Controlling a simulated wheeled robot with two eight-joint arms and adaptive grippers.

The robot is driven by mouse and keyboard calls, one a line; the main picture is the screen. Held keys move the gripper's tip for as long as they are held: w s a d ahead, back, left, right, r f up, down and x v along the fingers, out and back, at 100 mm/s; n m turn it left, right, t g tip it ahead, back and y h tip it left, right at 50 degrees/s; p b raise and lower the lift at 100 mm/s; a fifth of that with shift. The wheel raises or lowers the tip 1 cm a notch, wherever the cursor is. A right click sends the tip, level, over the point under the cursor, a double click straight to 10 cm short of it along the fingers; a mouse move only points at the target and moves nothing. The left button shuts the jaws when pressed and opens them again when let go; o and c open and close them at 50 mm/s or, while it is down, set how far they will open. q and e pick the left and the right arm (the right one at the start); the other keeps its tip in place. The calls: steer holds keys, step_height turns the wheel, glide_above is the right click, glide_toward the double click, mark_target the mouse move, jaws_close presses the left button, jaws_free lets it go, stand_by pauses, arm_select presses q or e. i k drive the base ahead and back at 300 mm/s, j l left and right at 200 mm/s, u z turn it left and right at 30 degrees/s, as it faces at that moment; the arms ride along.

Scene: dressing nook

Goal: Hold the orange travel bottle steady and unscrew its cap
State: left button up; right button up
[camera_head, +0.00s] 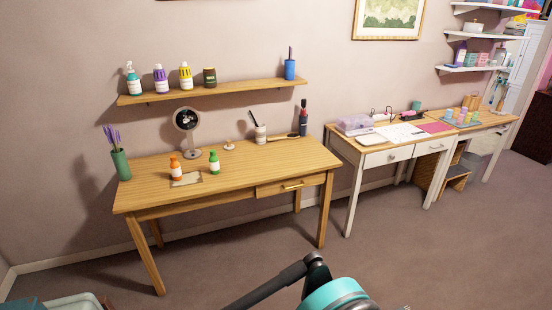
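The orange travel bottle (176,170) stands upright on the wooden dressing table, towards its left part. It is small, with a pale label and a cap on top; the cap's details are too small to tell. It stands at the edge of a small flat pale piece (190,179) on the tabletop. A similar green bottle (214,164) stands upright to its right, apart from it. Neither gripper's fingertips can be made out. Only a dark and teal part of my own arm shows at the bottom middle, well short of the table.
The wooden table (248,170) also bears a round mirror (187,122), a green vase (121,164), a cup (260,134) and a brush. A wall shelf (215,92) with several bottles hangs above. A white desk (357,159) stands right. The table's front middle and floor before it are clear.

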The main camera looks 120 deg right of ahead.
mark_target(175, 167)
steer(key=z, duration=3.15)
steer(key=i+l+u, duration=0.1)
steer(key=i+l, duration=2.2)
